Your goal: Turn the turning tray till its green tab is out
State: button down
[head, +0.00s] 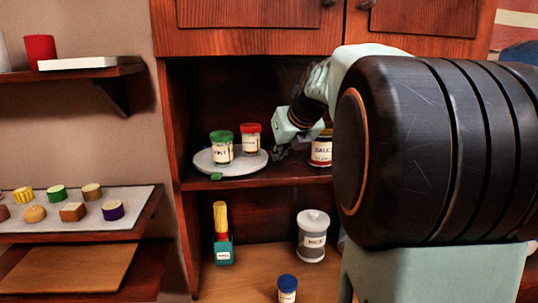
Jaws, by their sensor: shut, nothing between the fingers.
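The turning tray (203,166) is a pale round disc on the cabinet's middle shelf. Its green tab (216,176) shows at the front rim, a little left of centre, toward the shelf's front edge. A green-lidded jar (222,154) and a red-lidded jar (251,144) stand upright on the tray. My gripper (278,153) is shut and empty at the tray's right rim. I cannot tell whether its fingertips touch the rim.
A dark-lidded labelled jar (320,152) stands on the shelf just right of my gripper, partly hidden by my arm. Below are a teal holder (223,250), a grey canister (312,238) and a blue-lidded jar (287,288). The cabinet's left wall is close to the tray.

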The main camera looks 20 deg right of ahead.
jog(key=shift+w, duration=0.5)
jog(key=shift+r, duration=0.1)
jog(key=p, duration=0.1)
jog(key=w+p, duration=0.1)
jog(key=n+p, duration=0.1)
jog(key=shift+w+d+r+y, duration=0.25)
jog(key=shift+w+d+y, duration=0.05)
jog(key=shift+w+y, duration=0.1)
jog(key=shift+w+d+p, duration=0.1)
jog(key=shift+w+p, duration=0.4)
jog(key=shift+p, duration=0.3)
jog(key=shift+w+f+p, duration=0.25)
jog(key=shift+w+p, duration=0.1)
